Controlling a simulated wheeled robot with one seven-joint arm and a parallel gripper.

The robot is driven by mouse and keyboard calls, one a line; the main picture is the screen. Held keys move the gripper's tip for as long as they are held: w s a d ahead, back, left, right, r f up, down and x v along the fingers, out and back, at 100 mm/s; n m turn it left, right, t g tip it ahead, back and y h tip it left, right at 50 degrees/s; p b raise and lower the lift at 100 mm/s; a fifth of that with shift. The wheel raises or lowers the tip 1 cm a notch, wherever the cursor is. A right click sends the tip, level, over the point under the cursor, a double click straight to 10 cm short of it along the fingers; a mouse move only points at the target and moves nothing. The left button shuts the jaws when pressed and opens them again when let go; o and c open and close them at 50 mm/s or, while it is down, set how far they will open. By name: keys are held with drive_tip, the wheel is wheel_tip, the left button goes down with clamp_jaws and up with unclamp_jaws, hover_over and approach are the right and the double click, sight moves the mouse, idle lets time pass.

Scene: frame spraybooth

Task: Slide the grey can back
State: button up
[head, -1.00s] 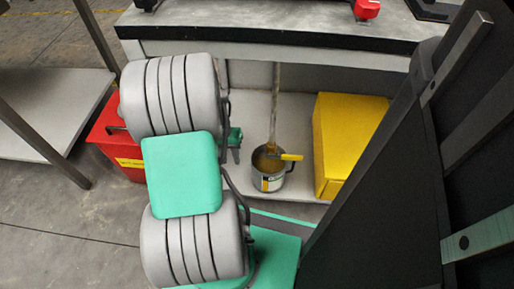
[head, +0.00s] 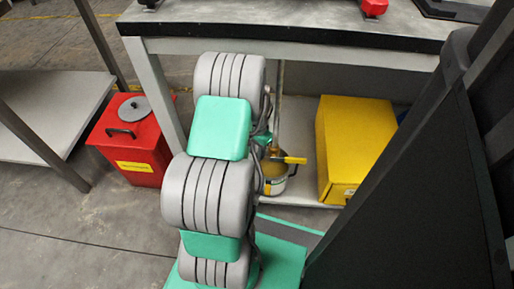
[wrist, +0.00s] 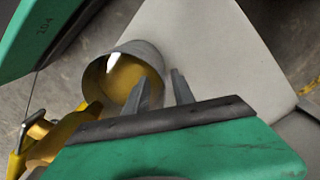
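The grey can (head: 275,180), with a yellowish inside and a pale label, stands on the low shelf under the bench, partly hidden by my arm in the head view. In the wrist view the can (wrist: 147,55) shows its rim and amber inside. In the head view the gripper is mostly hidden behind my arm.
A yellow box (head: 355,140) stands right of the can on the pale shelf (wrist: 205,45). A yellow-handled item (head: 292,159) is by the can's rim. A red bin (head: 130,150) stands left of the bench (head: 280,32), whose top overhangs the shelf.

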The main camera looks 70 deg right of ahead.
wheel_tip(320, 180, down, 5)
drive_tip(key=shift+r+b, duration=0.1)
drive_tip(key=shift+b, duration=0.75)
clamp_jaws()
idle(0.8)
